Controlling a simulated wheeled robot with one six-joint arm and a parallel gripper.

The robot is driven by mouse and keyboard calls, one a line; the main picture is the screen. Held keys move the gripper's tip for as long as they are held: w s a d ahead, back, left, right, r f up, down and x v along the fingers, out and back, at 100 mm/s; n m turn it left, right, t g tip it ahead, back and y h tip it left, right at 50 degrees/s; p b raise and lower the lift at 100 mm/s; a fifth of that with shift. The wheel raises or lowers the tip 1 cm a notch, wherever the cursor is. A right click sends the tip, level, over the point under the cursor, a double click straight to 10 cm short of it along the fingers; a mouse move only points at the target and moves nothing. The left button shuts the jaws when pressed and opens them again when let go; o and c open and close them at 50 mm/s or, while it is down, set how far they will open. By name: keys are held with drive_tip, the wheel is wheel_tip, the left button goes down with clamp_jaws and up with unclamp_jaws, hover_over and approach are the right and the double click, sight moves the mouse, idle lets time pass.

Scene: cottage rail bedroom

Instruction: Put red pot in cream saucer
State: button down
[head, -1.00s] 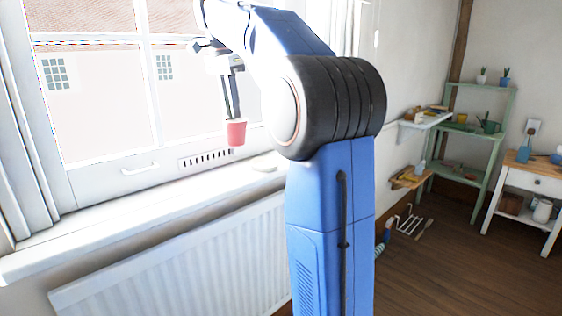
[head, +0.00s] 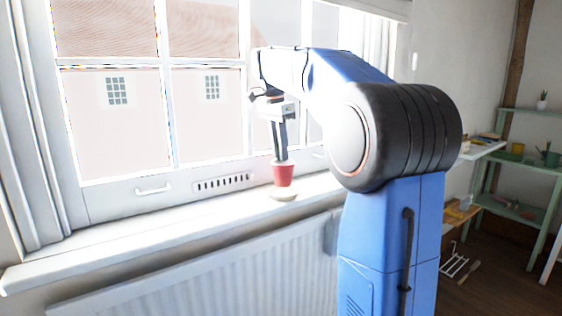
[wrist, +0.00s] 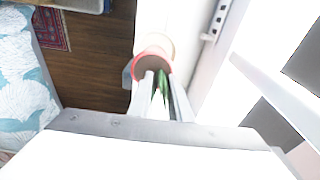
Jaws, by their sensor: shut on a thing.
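The red pot (head: 283,175) hangs upright below my gripper (head: 281,158) at the window sill in the head view. My gripper points down and is shut on the pot. In the wrist view the pot (wrist: 152,63) shows its red rim, dark soil and a green plant between the fingers (wrist: 159,88). The cream saucer (head: 284,196) lies on the sill directly below the pot in the head view. In the wrist view the saucer (wrist: 160,39) shows beyond the pot, partly hidden by it. I cannot tell whether pot and saucer touch.
The white window sill (head: 200,218) is otherwise clear, with a radiator (head: 220,274) below it. The window frame and its handle (head: 153,190) stand close behind the pot. A green shelf (head: 515,207) with pots stands at the far right.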

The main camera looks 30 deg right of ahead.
sight(275, 162)
drive_tip(key=shift+f, duration=1.6)
drive_tip(key=shift+f, duration=0.1)
drive_tip(key=c, duration=1.6)
unclamp_jaws()
drive_tip(key=shift+c, duration=0.2)
wheel_tip(275, 162, up, 12)
drive_tip(key=a, duration=0.1)
drive_tip(key=shift+a, duration=0.4)
drive_tip(key=shift+s, duration=0.1)
